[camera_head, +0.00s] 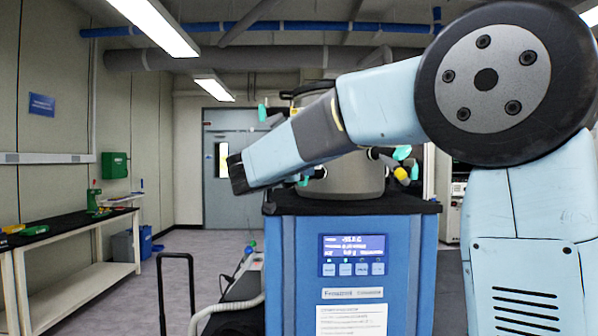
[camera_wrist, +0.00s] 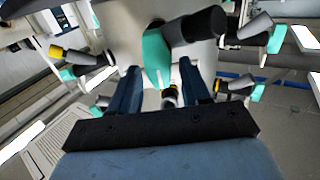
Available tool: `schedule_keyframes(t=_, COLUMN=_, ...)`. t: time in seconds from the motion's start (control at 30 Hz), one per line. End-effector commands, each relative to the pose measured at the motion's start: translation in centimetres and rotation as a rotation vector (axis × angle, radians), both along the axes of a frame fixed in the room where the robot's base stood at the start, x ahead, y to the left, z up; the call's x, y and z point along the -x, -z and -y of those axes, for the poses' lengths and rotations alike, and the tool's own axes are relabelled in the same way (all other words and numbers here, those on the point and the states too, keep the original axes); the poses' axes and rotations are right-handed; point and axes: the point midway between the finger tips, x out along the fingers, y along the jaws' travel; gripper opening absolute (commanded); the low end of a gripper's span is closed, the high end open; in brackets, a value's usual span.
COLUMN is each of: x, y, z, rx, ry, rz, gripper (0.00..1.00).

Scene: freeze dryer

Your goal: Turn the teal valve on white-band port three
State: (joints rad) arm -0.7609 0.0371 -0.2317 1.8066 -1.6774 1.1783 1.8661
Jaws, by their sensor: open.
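In the wrist view, a teal valve handle (camera_wrist: 157,52) on a black port (camera_wrist: 200,27) is at top centre, close ahead of my gripper (camera_wrist: 158,68). The gripper's two dark blue fingers are apart and open, one on each side of the handle's lower part. I cannot tell whether either finger touches it. The band on this port is not clear, so I cannot tell which port it is. In the head view, the freeze dryer's grey drum (camera_head: 345,180) carries several teal valves, including one at the right (camera_head: 402,153); my arm hides part of the drum and my fingers do not show.
Neighbouring ports sit close on both sides in the wrist view: a yellow-banded one (camera_wrist: 57,53) at left and a teal valve (camera_wrist: 277,38) at right. The blue dryer cabinet (camera_head: 350,235) stands below the drum. A bench (camera_head: 75,232) is at far left.

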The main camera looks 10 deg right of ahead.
Motion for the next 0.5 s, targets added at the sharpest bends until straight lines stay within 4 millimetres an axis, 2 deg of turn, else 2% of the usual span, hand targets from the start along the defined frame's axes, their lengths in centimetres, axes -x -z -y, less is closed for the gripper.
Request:
schedule_keyframes(t=0.27, x=-0.11, y=-0.01, z=0.09, rx=0.000, ry=0.000, rz=0.000, gripper=0.47)
schedule_keyframes(t=0.5, x=-0.09, y=-0.01, z=0.08, rx=0.000, ry=0.000, rz=0.000, gripper=0.25)
